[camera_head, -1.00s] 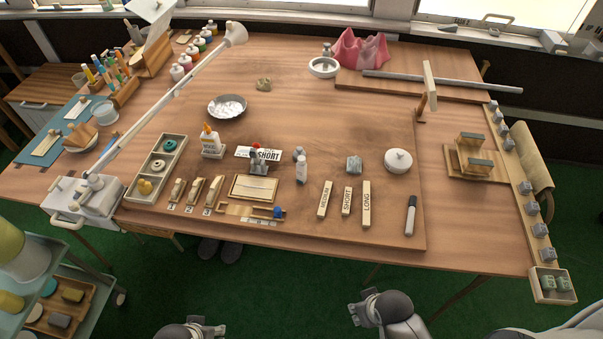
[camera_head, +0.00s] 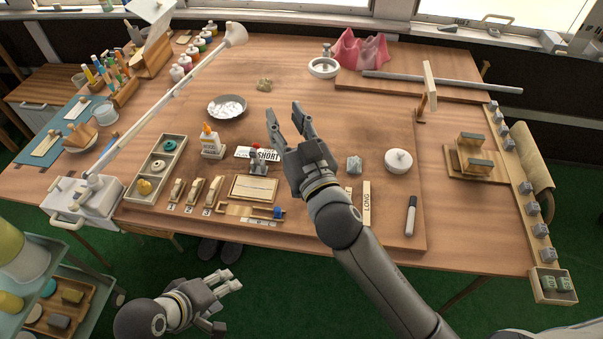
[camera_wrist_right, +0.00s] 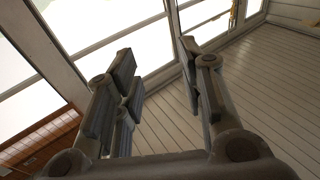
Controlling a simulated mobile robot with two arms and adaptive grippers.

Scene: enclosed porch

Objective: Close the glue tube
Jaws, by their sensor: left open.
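A white glue bottle (camera_head: 211,147) with an orange tip stands upright on the workbench board, left of centre. My right gripper (camera_head: 284,113) reaches in over the middle of the bench, to the right of the bottle and apart from it. Its fingers are spread with nothing between them. In the right wrist view the same gripper (camera_wrist_right: 158,65) is open and empty. It covers the spot where a small white tube or bottle with a grey top stood earlier. My left gripper (camera_head: 227,302) is open and empty, low in front of the bench, over the green floor.
A card reading SHORT (camera_head: 264,154), a small grey holder (camera_head: 257,163) and a wooden tray (camera_head: 254,188) lie near the bottle. A bowl of white pieces (camera_head: 228,106) is behind it. A lamp arm (camera_head: 165,105) slants across the left. The board's back middle is mostly clear.

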